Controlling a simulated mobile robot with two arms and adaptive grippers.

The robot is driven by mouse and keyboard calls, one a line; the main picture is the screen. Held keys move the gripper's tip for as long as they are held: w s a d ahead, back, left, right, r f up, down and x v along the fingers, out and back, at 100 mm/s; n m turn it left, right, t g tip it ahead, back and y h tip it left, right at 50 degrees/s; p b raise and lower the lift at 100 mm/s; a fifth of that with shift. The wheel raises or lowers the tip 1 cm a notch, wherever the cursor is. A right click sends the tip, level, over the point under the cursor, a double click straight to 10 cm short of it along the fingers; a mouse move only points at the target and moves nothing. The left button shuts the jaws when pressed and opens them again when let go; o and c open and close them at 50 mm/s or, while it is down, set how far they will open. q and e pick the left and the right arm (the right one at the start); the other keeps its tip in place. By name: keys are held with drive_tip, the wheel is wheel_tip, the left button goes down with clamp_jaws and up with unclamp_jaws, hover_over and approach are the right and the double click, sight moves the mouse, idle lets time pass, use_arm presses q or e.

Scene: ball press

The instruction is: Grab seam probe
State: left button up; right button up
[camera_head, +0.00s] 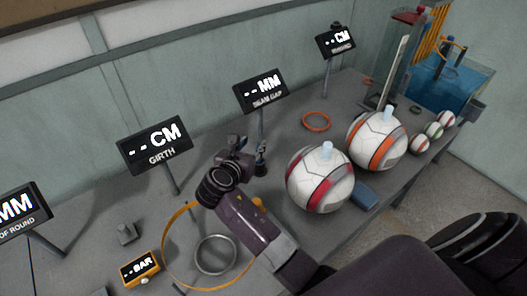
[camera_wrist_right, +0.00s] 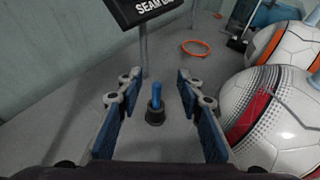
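The seam probe (camera_wrist_right: 156,98) is a short blue stick standing upright in a small black round holder on the bench. In the right wrist view it is centred between the fingers of my right gripper (camera_wrist_right: 158,102). That gripper is open, with a blue-padded finger on each side of the probe and a visible gap to both. In the head view my right gripper (camera_head: 250,152) is near the foot of the seam gap display (camera_head: 260,91), and the probe is not clearly distinguishable there. My left gripper is not in view.
Two large balls, one red-striped (camera_head: 320,180) and one orange-striped (camera_head: 377,141), stand right of the gripper. An orange ring (camera_head: 316,121) lies behind. A yellow hoop (camera_head: 165,245), a grey ring (camera_head: 215,255) and a girth display (camera_head: 155,145) are to the left.

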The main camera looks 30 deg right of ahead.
drive_tip(key=w+d+f+b, duration=0.1)
drive_tip(key=w+f+b, duration=0.1)
drive_tip(key=f, duration=0.1)
drive_tip(key=w+d+f+b, duration=0.1)
drive_tip(key=d+f+b, duration=0.1)
drive_tip(key=f, duration=0.1)
drive_tip(key=w+d+f+b, duration=0.2)
drive_tip(key=f, duration=0.2)
drive_tip(key=shift+w+d, duration=0.1)
drive_tip(key=shift+w, duration=0.2)
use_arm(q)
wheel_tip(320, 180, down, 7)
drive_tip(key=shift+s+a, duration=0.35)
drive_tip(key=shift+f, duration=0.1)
use_arm(e)
drive_tip(key=shift+c, duration=0.6)
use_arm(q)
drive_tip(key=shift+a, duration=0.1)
use_arm(e)
clamp_jaws()
